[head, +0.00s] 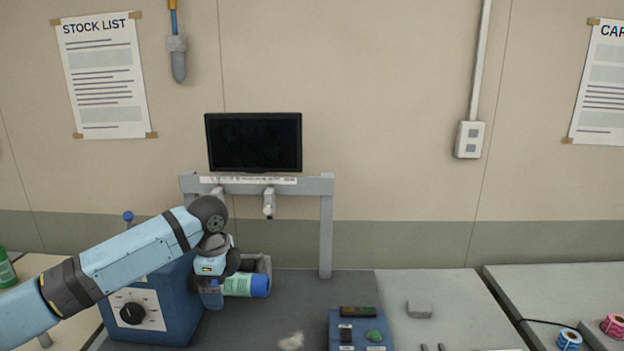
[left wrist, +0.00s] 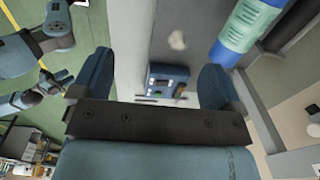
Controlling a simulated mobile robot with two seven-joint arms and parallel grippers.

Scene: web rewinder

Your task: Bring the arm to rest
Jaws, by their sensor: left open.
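My left arm reaches in from the left in the head view and bends down at its wrist. My left gripper (head: 211,297) hangs in front of the rewinder frame, beside the blue machine housing. In the left wrist view the left gripper (left wrist: 157,72) has its two fingers wide apart with nothing between them. A green and blue cylinder (head: 245,286) lies just right of the gripper in the head view. It also shows beyond one finger in the left wrist view (left wrist: 248,28). Blue-grey arm parts at the left wrist view's left edge seem mine; my right gripper's jaws are unclear there.
The blue housing (head: 150,310) with a black knob stands close to the left gripper. A grey frame (head: 326,235) with a dark screen (head: 254,142) rises behind. A blue control box (head: 361,328) sits to the right. The grey bench (head: 450,300) is mostly clear; label rolls (head: 613,324) lie far right.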

